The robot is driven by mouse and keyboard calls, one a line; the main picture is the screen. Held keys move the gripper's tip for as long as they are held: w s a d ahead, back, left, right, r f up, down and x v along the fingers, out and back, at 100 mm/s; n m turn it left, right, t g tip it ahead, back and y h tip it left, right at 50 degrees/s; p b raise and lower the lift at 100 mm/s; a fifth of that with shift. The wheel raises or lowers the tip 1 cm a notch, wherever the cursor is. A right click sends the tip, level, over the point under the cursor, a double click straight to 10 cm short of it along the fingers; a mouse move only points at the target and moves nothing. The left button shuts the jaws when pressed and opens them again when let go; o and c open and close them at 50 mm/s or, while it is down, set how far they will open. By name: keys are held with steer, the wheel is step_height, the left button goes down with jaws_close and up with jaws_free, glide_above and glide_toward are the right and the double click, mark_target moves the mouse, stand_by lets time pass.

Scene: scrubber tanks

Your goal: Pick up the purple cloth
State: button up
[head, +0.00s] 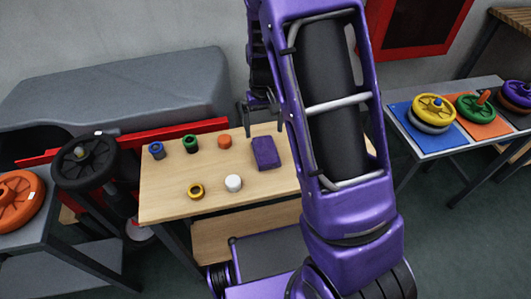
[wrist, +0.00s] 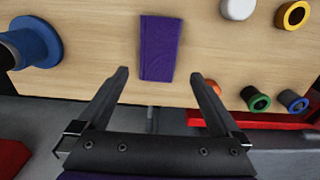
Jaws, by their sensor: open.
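The purple cloth (head: 266,152) lies as a folded rectangle on the light wooden table (head: 165,205), just left of my arm in the head view. In the wrist view the cloth (wrist: 157,50) is at the upper middle, ahead of the fingertips and lined up with the gap between them. My gripper (head: 262,103) is at the table's far edge in the head view. In the wrist view its two fingers (wrist: 160,78) are spread wide with nothing between them. The cloth is not touched. My arm hides the right part of the table in the head view.
Near the cloth stand a white cylinder (head: 233,183), a yellow ring (head: 196,191), an orange piece (head: 224,141), a green one (head: 191,145) and a blue one (head: 156,150). A larger blue spool (wrist: 38,43) is left of the cloth in the wrist view. Side tables hold coloured wheels (head: 433,108).

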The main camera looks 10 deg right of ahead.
mark_target(265, 147)
step_height(265, 147, down, 8)
steer(key=shift+d+f+b, duration=0.1)
steer(key=shift+d+b, duration=0.05)
steer(key=shift+b, duration=0.35)
steer(key=c, duration=1.1)
steer(key=shift+r+p, duration=0.75)
steer(key=shift+r, duration=4.4)
